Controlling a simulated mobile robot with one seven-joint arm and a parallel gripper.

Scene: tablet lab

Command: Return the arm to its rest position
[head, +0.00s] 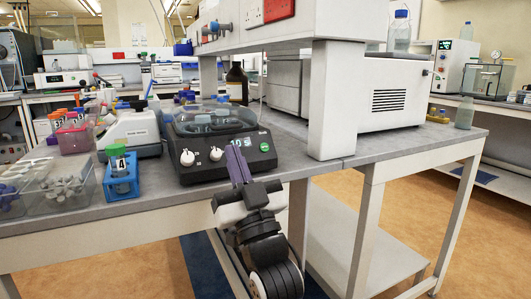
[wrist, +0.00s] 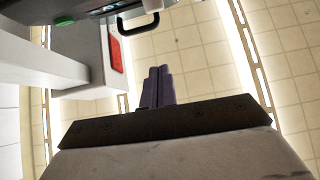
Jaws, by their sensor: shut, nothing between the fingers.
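My gripper (head: 238,163) is shut and empty, its two purple fingers pressed together. I cannot tell whether the fingers touch that device. In the wrist view the shut fingers (wrist: 157,86) point up towards a tiled ceiling (wrist: 196,45), with nothing between them.
The grey bench top (head: 290,152) has a white shelf post (head: 332,100) to the right of my gripper. A blue rack (head: 121,177) with a green-capped tube and a clear box (head: 58,187) stand at the left. Open floor (head: 475,225) lies to the right.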

